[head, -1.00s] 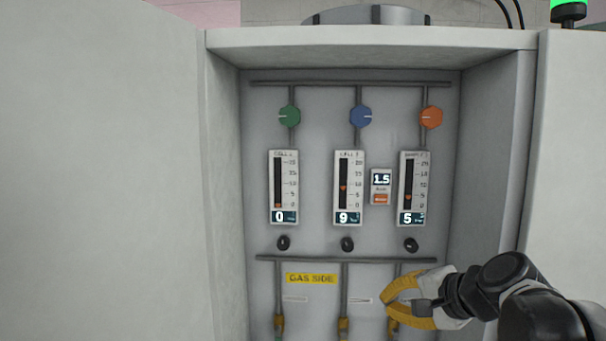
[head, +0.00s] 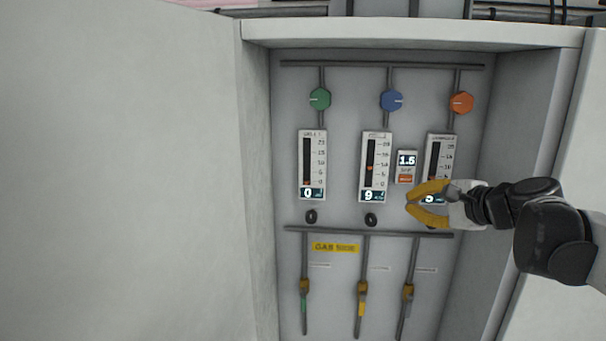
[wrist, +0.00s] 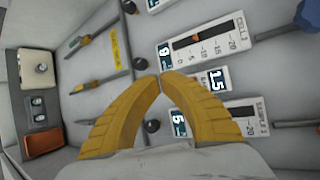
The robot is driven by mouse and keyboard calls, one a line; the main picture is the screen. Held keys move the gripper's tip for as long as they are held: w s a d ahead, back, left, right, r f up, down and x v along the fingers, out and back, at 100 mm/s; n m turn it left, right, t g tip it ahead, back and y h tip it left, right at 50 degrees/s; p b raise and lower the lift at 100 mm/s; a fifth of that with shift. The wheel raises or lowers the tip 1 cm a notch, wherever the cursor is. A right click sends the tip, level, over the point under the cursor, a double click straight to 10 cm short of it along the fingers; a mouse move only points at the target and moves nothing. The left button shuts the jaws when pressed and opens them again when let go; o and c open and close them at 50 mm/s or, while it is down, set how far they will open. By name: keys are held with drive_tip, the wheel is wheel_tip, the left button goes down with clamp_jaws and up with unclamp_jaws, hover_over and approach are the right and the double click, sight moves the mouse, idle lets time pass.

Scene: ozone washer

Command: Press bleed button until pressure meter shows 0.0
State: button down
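The small pressure meter (head: 407,160) on the cabinet's back panel reads 1.5. The orange bleed button (head: 405,179) sits just below its display; its label is too small to read. In the wrist view the meter's 1.5 display (wrist: 217,80) shows beside the right-hand finger, and the button is hidden. My gripper (head: 408,202) has yellow fingers with their tips together and nothing between them. In the head view its tips appear just below the button. I cannot tell how far they are from the panel. In the wrist view the fingertips (wrist: 160,76) nearly touch.
Flow gauges read 0 (head: 312,166) and 9 (head: 375,167); the right gauge (head: 437,160) is partly covered by my gripper. Green (head: 320,99), blue (head: 391,100) and orange (head: 461,102) knobs are above. Small black knobs and pipes are below. Cabinet walls flank the panel.

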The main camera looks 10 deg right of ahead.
drive_tip(key=shift+w+d+b, duration=0.2)
drive_tip(key=shift+w+d, duration=0.2)
drive_tip(key=shift+w, duration=0.95)
drive_tip(key=shift+w+d+b, duration=0.2)
drive_tip(key=shift+w+d, duration=0.2)
drive_tip(key=shift+w, duration=1)
drive_tip(key=shift+w+d+b, duration=0.2)
drive_tip(key=shift+w+d, duration=0.2)
drive_tip(key=shift+w, duration=0.95)
drive_tip(key=shift+w, duration=0.15)
drive_tip(key=shift+w+d, duration=0.1)
drive_tip(key=shift+w, duration=0.2)
drive_tip(key=shift+w+d, duration=0.1)
drive_tip(key=shift+w, duration=0.2)
drive_tip(key=shift+s+a, duration=0.25)
drive_tip(key=shift+s, duration=0.5)
drive_tip(key=s, duration=0.2)
drive_tip(key=s+a, duration=0.1)
drive_tip(key=s, duration=0.2)
drive_tip(key=shift+a, duration=0.15)
